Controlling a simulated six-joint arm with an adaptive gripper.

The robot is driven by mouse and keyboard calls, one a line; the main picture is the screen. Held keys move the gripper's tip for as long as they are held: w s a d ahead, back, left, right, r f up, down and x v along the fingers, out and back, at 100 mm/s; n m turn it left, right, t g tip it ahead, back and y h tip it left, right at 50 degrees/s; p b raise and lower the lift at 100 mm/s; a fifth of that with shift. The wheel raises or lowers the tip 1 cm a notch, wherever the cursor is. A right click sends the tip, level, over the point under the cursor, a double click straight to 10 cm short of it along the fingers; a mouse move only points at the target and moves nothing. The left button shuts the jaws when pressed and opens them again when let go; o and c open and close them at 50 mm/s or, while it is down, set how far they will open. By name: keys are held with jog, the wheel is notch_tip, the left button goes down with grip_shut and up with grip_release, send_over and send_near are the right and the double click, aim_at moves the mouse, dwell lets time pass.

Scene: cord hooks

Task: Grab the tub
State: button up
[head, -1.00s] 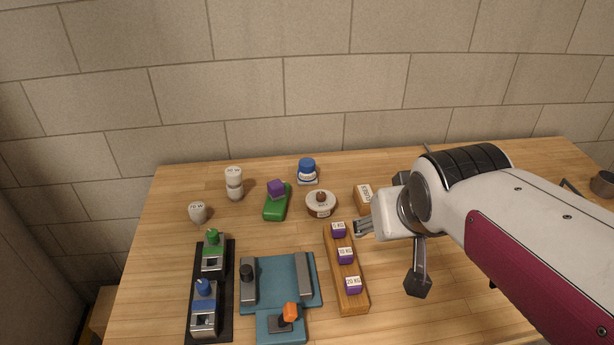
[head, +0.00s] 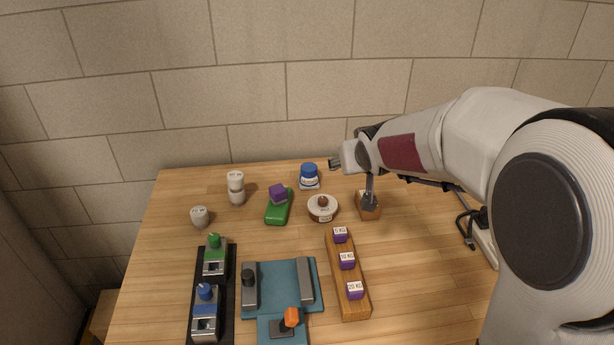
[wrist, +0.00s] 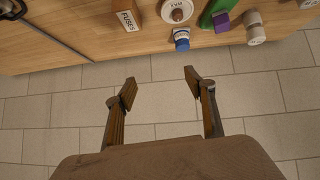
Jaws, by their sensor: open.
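The tub is a small white container with a blue lid (head: 309,175), near the back edge of the table. In the wrist view the tub (wrist: 181,41) lies beyond the fingertips and slightly right of the middle between them. My gripper (head: 336,163) is up by the back wall, to the right of the tub and apart from it. In the wrist view my gripper (wrist: 160,83) is open with nothing between its fingers.
A round white container with a brown knob (head: 322,208) stands just in front of the tub. A green block carrying a purple cube (head: 278,194) is left. A fuses box (wrist: 127,17), partly hidden in the head view, is right. The tiled wall (head: 260,105) is close behind.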

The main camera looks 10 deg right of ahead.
jog(key=w+a+f+t+y, duration=0.1)
jog(key=w+a+f, duration=0.1)
jog(key=w+f, duration=0.6)
jog(key=n+t+y, duration=0.1)
jog(key=n+y, duration=0.1)
send_near(311, 170)
jog(key=x, duration=0.4)
jog(key=shift+w+d+r, duration=0.1)
jog(key=shift+w+d, duration=0.1)
jog(key=shift+d, duration=0.05)
jog(key=shift+w, duration=0.1)
jog(key=shift+x, duration=1.2)
jog(key=shift+a, duration=0.1)
jog(key=shift+a+x, duration=0.25)
jog(key=shift+x, duration=2.3)
